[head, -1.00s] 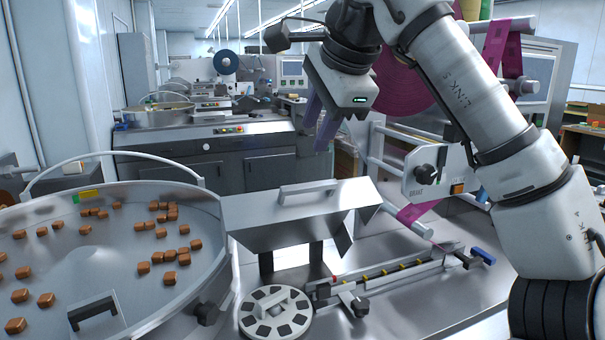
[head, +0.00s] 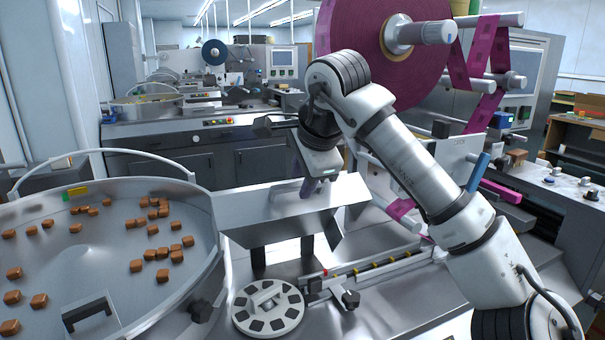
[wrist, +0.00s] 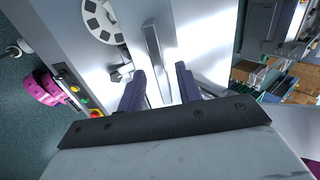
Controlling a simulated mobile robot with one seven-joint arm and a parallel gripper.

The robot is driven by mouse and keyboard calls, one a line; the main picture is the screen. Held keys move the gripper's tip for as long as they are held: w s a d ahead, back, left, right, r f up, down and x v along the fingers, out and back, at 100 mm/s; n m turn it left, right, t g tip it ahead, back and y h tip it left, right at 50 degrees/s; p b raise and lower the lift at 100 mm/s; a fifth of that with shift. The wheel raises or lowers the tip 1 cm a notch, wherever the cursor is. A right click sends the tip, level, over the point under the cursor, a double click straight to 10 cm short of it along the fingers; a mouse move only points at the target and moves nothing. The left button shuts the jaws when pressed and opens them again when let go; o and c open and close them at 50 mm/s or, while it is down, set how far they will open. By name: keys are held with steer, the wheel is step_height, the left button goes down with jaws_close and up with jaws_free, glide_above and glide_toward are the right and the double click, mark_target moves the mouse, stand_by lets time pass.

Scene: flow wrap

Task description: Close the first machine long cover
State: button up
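A shiny metal cover (head: 262,208) with bent, sloping sides stands raised on dark posts in the middle of the head view. My gripper (head: 318,188) is at its upper right part, fingers pointing down. The cover's bar handle, on its upper face, is mostly hidden by the gripper in the head view. In the wrist view, a long metal bar (wrist: 153,52), apparently this handle, runs between the two dark fingers of my gripper (wrist: 160,88). The fingers are apart, with gaps beside the bar. I cannot tell whether either touches it.
A round bowl (head: 95,255) with several brown candies stands left. A slotted disc (head: 268,307) and a rail (head: 385,263) lie in front of the cover. A large magenta film roll (head: 350,40) hangs behind my arm. A blue handle (head: 478,172) stands at right.

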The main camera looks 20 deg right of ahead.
steer(key=shift+f, duration=0.15)
steer(key=shift+c, duration=0.4)
jaws_close()
steer(key=s+f+t+b, duration=0.3)
steer(key=f+b, duration=0.7)
steer(key=b, duration=0.4)
steer(key=s+f+t+b, duration=0.3)
steer(key=s+f+b, duration=0.3)
steer(key=f+b, duration=0.4)
steer(key=s+f+t+b, duration=0.4)
steer(key=f+b, duration=0.7)
steer(key=b, duration=0.8)
steer(key=shift+s+d+b, duration=0.25)
steer(key=shift+s+b, duration=0.05)
steer(key=shift+b, duration=0.1)
steer(key=shift+f, duration=0.2)
